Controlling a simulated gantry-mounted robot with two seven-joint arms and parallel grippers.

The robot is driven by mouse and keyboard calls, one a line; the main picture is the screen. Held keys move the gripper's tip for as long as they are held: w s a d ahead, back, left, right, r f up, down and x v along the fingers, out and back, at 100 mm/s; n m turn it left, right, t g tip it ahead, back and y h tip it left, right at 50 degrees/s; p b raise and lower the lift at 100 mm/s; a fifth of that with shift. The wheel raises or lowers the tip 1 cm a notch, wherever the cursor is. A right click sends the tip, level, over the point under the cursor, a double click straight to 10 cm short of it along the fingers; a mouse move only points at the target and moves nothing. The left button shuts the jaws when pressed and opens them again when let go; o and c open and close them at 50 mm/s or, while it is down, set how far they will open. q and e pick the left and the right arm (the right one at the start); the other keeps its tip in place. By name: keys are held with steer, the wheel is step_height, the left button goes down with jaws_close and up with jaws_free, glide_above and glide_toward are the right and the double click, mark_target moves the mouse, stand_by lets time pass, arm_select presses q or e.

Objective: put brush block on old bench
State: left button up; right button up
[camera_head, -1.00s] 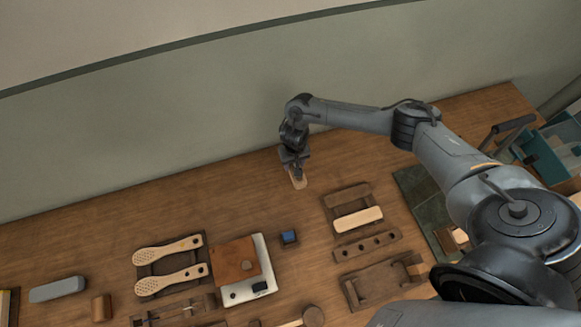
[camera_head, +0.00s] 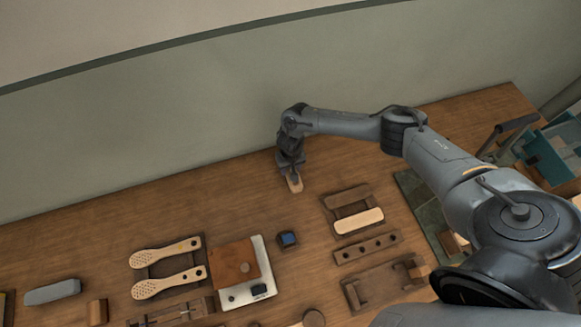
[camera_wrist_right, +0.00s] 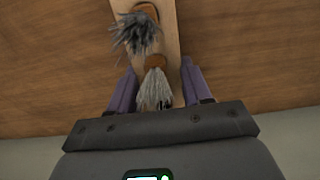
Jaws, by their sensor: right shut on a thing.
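The brush block is a pale wooden block (camera_head: 295,185) with grey bristle tufts, seen in the right wrist view (camera_wrist_right: 172,42). My right gripper (camera_head: 292,172) is shut on its near end, and the fingers (camera_wrist_right: 160,92) stand on either side of it in the wrist view. Two tufts with brown round bases show on the block's face. The old bench is the brown wooden worktop (camera_head: 215,195); the block is over its back part, near the wall. I cannot tell whether the block touches the wood. My left gripper is not in view.
Two pale paddle brushes (camera_head: 168,285) lie at left beside a leather-topped white board (camera_head: 262,272). A dark rack with a pale block (camera_head: 359,221), a holed bar (camera_head: 367,248) and a blue item (camera_head: 288,239) lie nearer. The bench back left of my gripper is clear.

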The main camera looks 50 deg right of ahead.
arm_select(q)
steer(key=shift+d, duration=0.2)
arm_select(e)
steer(key=o, duration=1.1)
steer(key=shift+f, duration=0.1)
steer(key=shift+o, duration=0.2)
